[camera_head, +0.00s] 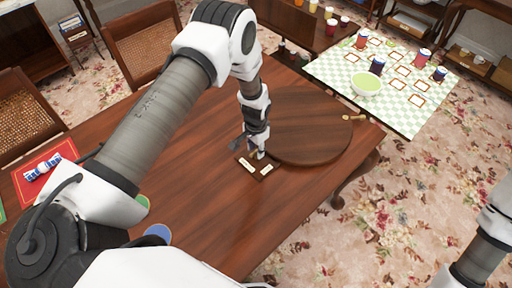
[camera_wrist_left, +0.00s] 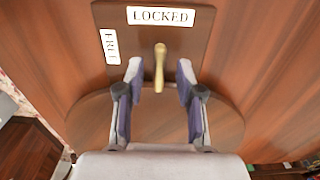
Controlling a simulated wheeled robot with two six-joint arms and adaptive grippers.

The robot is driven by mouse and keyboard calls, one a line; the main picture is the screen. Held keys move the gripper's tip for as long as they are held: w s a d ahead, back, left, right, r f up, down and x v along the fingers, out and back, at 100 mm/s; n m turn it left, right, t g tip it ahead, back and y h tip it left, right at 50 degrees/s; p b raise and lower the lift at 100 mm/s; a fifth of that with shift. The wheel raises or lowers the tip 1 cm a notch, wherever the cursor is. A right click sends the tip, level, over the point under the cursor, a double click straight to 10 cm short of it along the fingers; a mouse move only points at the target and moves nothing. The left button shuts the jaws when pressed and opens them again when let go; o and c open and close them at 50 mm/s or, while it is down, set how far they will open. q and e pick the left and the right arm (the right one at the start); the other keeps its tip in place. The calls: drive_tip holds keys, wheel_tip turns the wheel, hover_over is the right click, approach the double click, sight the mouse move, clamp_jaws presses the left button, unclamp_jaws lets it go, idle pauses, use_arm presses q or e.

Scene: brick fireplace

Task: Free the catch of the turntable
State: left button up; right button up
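The catch is a small brass lever (camera_wrist_left: 160,66) on a dark wooden plate (camera_wrist_left: 205,40). In the left wrist view the plate has a LOCKED label (camera_wrist_left: 161,16) at the top and a FREE label (camera_wrist_left: 110,46) at the left. The lever's upper end lies below the LOCKED label. My left gripper (camera_wrist_left: 160,74) is open, with one finger on each side of the lever and a gap on both sides. In the head view the left gripper (camera_head: 258,153) is down at the plate (camera_head: 257,172), beside the round wooden turntable (camera_head: 312,125).
The turntable has a small brass piece (camera_head: 347,117) near its right edge. A checked mat (camera_head: 420,115) beyond holds a green bowl (camera_head: 366,85), cups and cans. A red mat (camera_head: 62,160) lies at left. The table's front middle is mostly clear. My right arm shows at the right edge.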

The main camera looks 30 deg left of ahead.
use_arm(q)
drive_tip(key=shift+s+r, duration=0.1)
drive_tip(key=shift+s, duration=0.05)
clamp_jaws()
drive_tip(key=shift+f+n+b, duration=0.2)
drive_tip(key=shift+n+b, duration=0.6)
drive_tip(key=shift+n, duration=0.5)
drive_tip(key=n+b, duration=0.1)
drive_tip(key=n, duration=0.3)
drive_tip(key=n+b, duration=0.1)
drive_tip(key=n, duration=0.5)
drive_tip(key=shift+d, duration=0.1)
drive_tip(key=n, duration=0.5)
drive_tip(key=shift+b, duration=0.4)
drive_tip(key=shift+n, duration=0.3)
